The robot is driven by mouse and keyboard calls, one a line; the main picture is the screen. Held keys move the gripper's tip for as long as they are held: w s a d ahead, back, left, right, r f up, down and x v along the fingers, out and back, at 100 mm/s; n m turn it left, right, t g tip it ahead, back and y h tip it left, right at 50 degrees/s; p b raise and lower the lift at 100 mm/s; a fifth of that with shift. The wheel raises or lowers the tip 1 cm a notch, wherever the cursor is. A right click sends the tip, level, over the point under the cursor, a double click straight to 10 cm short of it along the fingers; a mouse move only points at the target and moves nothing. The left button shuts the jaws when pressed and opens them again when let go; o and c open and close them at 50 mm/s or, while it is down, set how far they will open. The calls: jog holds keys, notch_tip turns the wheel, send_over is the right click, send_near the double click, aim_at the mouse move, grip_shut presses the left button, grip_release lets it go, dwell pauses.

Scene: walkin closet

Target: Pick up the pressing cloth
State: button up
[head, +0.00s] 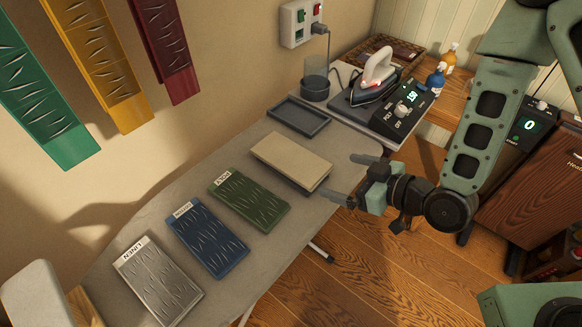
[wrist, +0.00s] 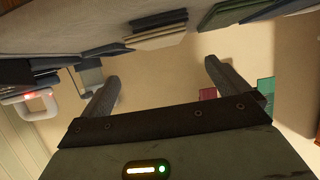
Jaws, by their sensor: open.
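A flat beige folded cloth (head: 291,156), which looks like the pressing cloth, lies on a dark tray or block (head: 300,186) on the grey ironing board. It carries no label that I can see. My gripper (head: 349,178) is open and empty, just right of the cloth, with its two fingers pointing left toward it. The fingers look apart from the cloth. In the wrist view the picture is upside down: the beige cloth (wrist: 157,40) shows at the top, beyond the open fingers of my gripper (wrist: 162,74).
Green (head: 248,199), blue (head: 207,238) and grey (head: 158,280) labelled pads lie along the ironing board (head: 115,230). An empty dark tray (head: 299,116) is behind the cloth. An iron (head: 376,74) and control box (head: 404,104) stand at the back right.

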aim_at(300, 162)
jog(key=shift+f+b+x, duration=0.25)
jog(key=shift+b+x, duration=1.85)
jog(key=shift+b, duration=1.15)
jog(key=shift+w+a, duration=0.1)
jog(key=shift+a, duration=0.05)
jog(key=shift+w+a+p, duration=0.3)
jog(key=shift+a, duration=0.1)
jog(key=shift+p+x, duration=0.9)
jog(key=shift+x, duration=2.2)
jog(key=shift+w+d+f, duration=0.1)
jog(key=shift+d+f, duration=0.05)
jog(key=shift+f, duration=0.05)
jog(key=shift+c, duration=0.3)
jog(key=c, duration=0.8)
jog(key=shift+r, duration=0.15)
